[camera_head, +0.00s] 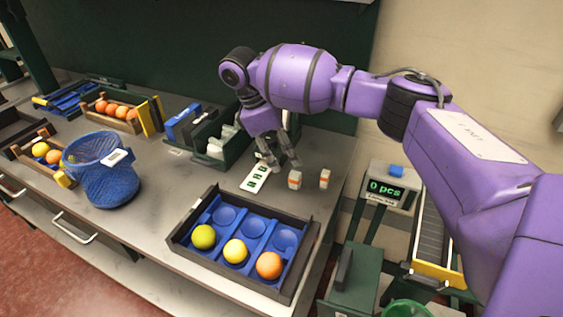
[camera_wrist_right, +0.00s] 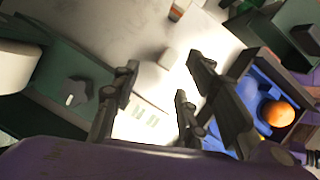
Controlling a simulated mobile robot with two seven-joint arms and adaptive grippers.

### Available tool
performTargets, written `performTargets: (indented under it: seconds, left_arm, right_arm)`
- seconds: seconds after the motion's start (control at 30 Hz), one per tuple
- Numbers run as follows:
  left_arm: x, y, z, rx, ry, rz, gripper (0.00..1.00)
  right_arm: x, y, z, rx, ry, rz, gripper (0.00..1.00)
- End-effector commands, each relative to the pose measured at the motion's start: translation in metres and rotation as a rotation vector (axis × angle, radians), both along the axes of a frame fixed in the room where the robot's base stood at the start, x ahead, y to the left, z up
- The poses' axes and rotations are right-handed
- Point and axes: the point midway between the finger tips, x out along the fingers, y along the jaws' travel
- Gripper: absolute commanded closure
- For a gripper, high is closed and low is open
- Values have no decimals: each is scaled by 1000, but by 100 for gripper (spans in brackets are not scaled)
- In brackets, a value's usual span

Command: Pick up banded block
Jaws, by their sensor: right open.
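Two small white blocks with orange bands stand on the grey worktop, a left one (camera_head: 294,180) and a right one (camera_head: 325,178). My right gripper (camera_head: 282,162) reaches down from above, open and empty, just behind the left banded block and apart from it. In the right wrist view the open fingers of my right gripper (camera_wrist_right: 160,90) point toward a pale block (camera_wrist_right: 169,59), whose bands I cannot make out. An orange-banded block (camera_wrist_right: 179,10) shows farther off at the top edge. My left gripper is not in view.
A white card (camera_head: 257,177) lies beside the gripper. A dark tray (camera_head: 184,238) with blue cups holding coloured balls sits in front. A green bin (camera_head: 237,151) stands behind left, a blue basket (camera_head: 112,185) farther left. The worktop's right edge is close to the blocks.

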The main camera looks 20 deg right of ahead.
Motion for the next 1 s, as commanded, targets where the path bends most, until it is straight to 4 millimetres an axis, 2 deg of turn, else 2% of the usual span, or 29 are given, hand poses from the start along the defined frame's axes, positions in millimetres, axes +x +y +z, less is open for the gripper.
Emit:
performTargets:
  seconds: [0.37, 0.63, 0.93, 1.0]
  left_arm:
    - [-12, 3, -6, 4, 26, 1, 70]
    - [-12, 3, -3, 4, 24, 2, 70]
    - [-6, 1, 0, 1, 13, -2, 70]
    - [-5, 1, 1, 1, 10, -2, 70]
  right_arm:
    - [-9, -10, -33, -3, 6, 0, 59]
    - [-17, -18, -69, -3, 6, 0, 59]
    - [-18, -20, -74, -2, 5, 1, 59]
    - [-18, -20, -74, -2, 5, 1, 67]
